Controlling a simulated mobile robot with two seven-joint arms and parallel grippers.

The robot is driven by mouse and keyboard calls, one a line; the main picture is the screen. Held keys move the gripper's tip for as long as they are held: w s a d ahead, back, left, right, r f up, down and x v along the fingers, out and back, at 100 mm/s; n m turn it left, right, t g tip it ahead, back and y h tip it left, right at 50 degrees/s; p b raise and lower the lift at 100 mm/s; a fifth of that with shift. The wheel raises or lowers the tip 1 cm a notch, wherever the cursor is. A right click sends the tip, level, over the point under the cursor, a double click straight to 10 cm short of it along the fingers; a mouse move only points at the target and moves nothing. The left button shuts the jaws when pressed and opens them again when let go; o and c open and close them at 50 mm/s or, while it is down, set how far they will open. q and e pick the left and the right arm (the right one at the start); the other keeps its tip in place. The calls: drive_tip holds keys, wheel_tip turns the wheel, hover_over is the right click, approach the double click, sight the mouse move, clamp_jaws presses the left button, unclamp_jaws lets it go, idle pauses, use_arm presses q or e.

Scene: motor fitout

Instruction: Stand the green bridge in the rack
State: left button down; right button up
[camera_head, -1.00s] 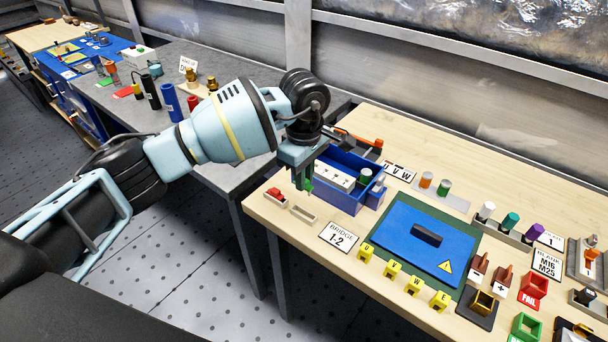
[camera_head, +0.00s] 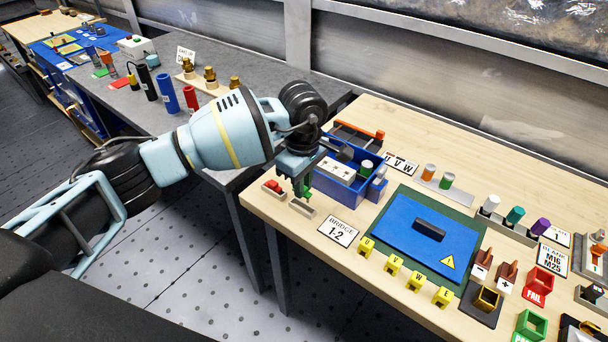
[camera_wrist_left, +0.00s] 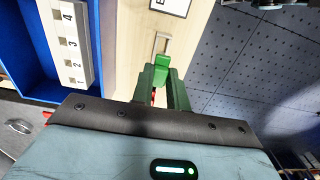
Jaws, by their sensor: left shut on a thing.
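My left gripper (camera_head: 301,194) is shut on the green bridge (camera_wrist_left: 162,61), which shows between its fingers in the left wrist view. In the head view a small part of the green bridge (camera_head: 307,188) shows at the fingertips. The gripper points down at the small pale rack (camera_head: 303,209) near the bench's left front edge. The rack also shows in the wrist view (camera_wrist_left: 161,42), just beyond the bridge. I cannot tell whether the bridge touches the rack. A red bridge (camera_head: 273,186) sits in the holder to the left. My right gripper is not in view.
A blue box (camera_head: 352,190) with a white terminal block (camera_head: 337,172) stands close behind the gripper. The BRIDGE 1-2 sign (camera_head: 343,232) lies right of the rack. A blue cover plate (camera_head: 424,238) and several yellow lettered pieces (camera_head: 392,264) are farther right.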

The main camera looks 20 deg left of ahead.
use_arm(q)
drive_tip(key=shift+f, duration=0.55)
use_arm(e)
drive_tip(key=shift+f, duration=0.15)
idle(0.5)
